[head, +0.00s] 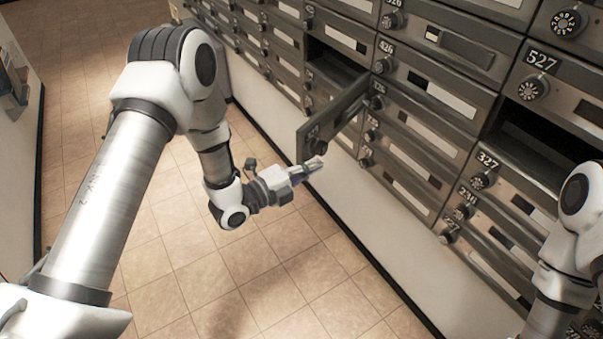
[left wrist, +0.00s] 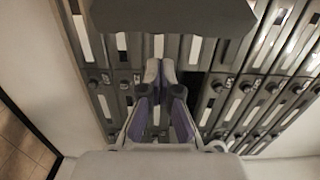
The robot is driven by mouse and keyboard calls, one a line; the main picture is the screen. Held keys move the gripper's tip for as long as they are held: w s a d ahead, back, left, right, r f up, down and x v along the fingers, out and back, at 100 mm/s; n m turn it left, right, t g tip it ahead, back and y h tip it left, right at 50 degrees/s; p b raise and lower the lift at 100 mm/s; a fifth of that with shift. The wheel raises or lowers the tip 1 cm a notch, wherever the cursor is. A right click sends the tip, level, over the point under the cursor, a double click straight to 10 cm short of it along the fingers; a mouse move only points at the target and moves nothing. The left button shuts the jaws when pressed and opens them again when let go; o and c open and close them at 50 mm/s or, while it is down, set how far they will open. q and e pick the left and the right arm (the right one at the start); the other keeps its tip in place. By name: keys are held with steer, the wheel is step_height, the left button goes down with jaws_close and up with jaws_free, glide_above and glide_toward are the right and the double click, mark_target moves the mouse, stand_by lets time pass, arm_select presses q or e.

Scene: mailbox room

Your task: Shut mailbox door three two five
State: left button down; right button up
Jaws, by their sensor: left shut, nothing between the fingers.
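A mailbox door (head: 335,112) stands swung out from the wall of boxes, with a dark open compartment (head: 330,62) behind it. Its number is too small to read surely; it sits left of the column with 426. My left gripper (head: 318,163) is shut and empty, just below the door's outer lower corner, close to its dial; I cannot tell whether they touch. In the left wrist view the closed fingertips (left wrist: 160,70) point at the box fronts, and a dark flat panel (left wrist: 170,16), likely the open door, crosses the top. My right gripper is out of view.
Another dark open compartment (head: 548,142) shows at the right, between 527 and 327. The other visible doors, such as 426 (head: 430,85), are mostly shut. The tiled floor (head: 230,270) is clear. A white wall (head: 20,150) stands at the left.

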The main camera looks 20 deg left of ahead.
arm_select(q)
steer(key=shift+w+a, duration=0.2)
steer(key=shift+a, duration=0.55)
steer(key=shift+w+a, duration=0.15)
steer(key=shift+a, duration=0.55)
steer(key=shift+a, duration=0.15)
